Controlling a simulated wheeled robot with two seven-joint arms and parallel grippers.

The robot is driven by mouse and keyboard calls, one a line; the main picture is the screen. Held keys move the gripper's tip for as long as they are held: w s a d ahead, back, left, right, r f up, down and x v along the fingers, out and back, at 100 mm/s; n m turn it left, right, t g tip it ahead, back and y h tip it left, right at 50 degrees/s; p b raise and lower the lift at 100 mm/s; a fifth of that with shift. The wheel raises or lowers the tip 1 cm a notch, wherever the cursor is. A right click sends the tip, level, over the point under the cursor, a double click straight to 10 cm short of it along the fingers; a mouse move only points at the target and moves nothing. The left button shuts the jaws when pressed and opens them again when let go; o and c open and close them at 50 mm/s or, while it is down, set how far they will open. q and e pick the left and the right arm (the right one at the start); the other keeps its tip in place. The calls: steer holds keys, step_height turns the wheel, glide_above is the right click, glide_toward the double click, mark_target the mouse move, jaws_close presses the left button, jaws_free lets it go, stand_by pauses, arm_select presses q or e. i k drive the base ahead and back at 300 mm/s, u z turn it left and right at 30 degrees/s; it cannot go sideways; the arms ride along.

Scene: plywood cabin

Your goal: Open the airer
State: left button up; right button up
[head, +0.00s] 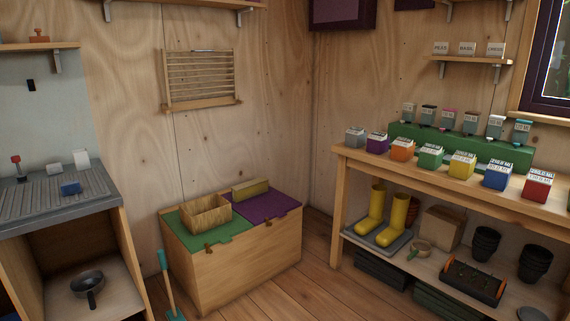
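The airer (201,80) is a wooden rack with several thin horizontal bars, mounted on the plywood back wall left of the corner. It looks flat, folded up against the wall, with a thicker rail (203,105) along its bottom edge. Neither of my grippers is in the head view.
A wooden chest (243,264) with green and purple lids stands below the airer, a basket (206,214) on it. A sink unit (60,200) is left, a workbench (450,195) right. Floor (290,295) between is clear.

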mark_target(163, 51)
steer(key=z, duration=0.3)
steer(key=i, duration=2.45)
steer(key=u, duration=0.9)
steer(key=i, duration=1.15)
steer(key=u, duration=1.25)
